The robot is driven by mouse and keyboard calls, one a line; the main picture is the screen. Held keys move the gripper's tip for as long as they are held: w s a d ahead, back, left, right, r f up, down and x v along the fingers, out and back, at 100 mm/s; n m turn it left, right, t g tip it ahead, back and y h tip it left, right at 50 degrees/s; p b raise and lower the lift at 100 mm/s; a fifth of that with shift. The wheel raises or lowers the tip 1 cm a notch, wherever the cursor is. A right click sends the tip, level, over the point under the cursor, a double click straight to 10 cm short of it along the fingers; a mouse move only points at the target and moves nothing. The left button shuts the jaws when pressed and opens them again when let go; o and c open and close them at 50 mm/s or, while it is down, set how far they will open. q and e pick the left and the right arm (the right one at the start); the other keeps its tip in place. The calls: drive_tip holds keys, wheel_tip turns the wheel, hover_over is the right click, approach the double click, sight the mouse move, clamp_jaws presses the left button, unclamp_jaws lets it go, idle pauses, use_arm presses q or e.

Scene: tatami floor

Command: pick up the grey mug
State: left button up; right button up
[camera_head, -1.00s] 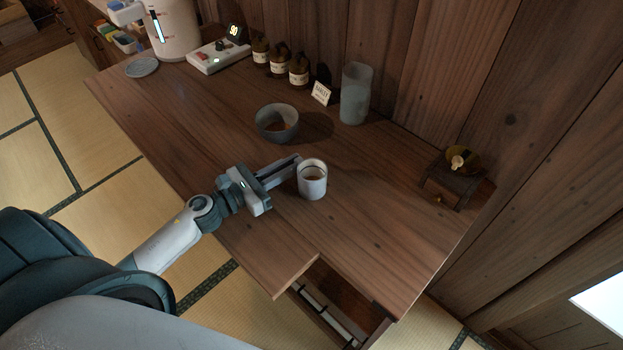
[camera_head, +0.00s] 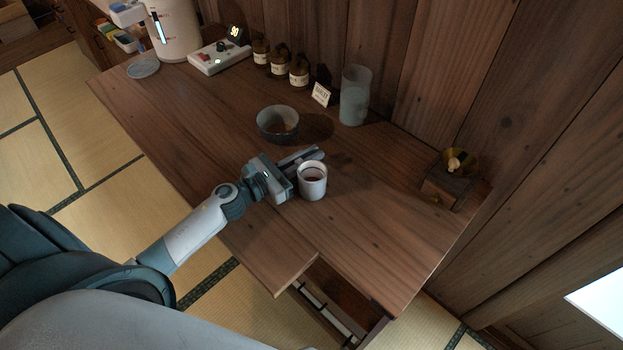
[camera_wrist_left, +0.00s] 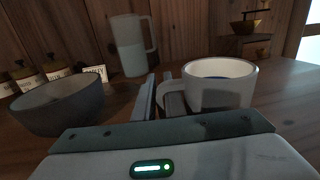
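The grey mug (camera_head: 313,183) stands upright on the wooden table, with dark contents inside. In the left wrist view the mug (camera_wrist_left: 229,88) is right of the fingers, its handle turned left toward them. My left gripper (camera_head: 310,154) is low over the table, along the mug's far left side. In the wrist view its fingers (camera_wrist_left: 159,97) stand a narrow gap apart, with the outer part of the handle appearing between them. I cannot tell whether they touch it. My right gripper is out of view.
A dark bowl (camera_head: 277,123) stands beyond the gripper. A clear pitcher (camera_head: 355,95), a small card (camera_head: 321,95) and brown bottles line the wall. A small wooden grinder (camera_head: 450,182) is at right. The table (camera_head: 380,240) is clear in front of the mug.

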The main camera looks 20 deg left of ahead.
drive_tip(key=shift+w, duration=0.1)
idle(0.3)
use_arm(q)
clamp_jaws()
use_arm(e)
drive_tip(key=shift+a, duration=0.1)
use_arm(q)
drive_tip(key=shift+r, duration=0.2)
